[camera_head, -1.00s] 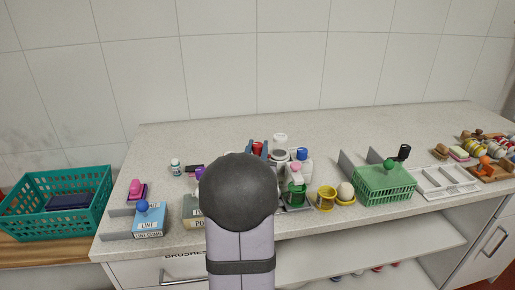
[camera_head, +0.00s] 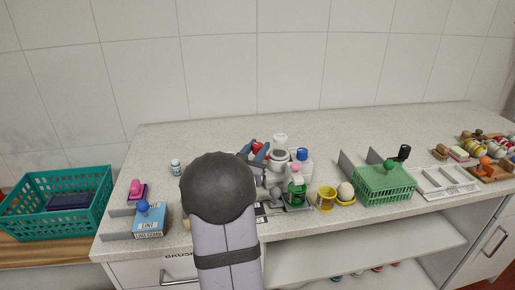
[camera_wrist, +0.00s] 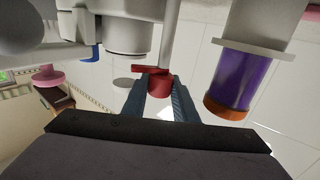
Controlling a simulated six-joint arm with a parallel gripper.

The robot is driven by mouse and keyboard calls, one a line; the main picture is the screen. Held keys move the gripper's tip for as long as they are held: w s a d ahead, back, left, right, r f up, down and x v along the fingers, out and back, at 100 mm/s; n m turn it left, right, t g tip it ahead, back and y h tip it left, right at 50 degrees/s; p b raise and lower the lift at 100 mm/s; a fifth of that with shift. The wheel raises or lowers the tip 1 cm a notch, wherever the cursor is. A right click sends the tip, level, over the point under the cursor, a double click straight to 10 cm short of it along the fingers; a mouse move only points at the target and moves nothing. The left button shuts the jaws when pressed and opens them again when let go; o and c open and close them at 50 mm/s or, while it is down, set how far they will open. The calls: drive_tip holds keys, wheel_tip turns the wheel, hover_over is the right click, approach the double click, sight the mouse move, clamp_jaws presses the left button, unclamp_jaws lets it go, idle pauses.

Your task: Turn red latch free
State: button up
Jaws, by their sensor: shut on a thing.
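The red latch (camera_wrist: 158,84) shows in the wrist view as a short red cylinder with a small red lever at its top. My gripper (camera_wrist: 160,92) has its two blue-grey fingers on either side of it and is shut on it. In the head view the red latch (camera_head: 257,148) shows between the blue-grey fingertips of my gripper (camera_head: 254,150), among the bottles at the middle of the counter. My dark round arm joint hides part of the counter in front of it.
A yellow cup (camera_head: 326,198) and a green basket (camera_head: 384,187) are farther right. A blue box (camera_head: 149,220) and a teal basket (camera_head: 104,208) are left. The back counter is clear.

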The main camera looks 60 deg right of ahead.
drive_tip(key=o, duration=1.1)
drive_tip(key=shift+c, duration=0.2)
drive_tip(key=shift+s+n+t, duration=0.1)
drive_tip(key=shift+n+t, duration=0.4)
drive_tip(key=shift+t, duration=0.2)
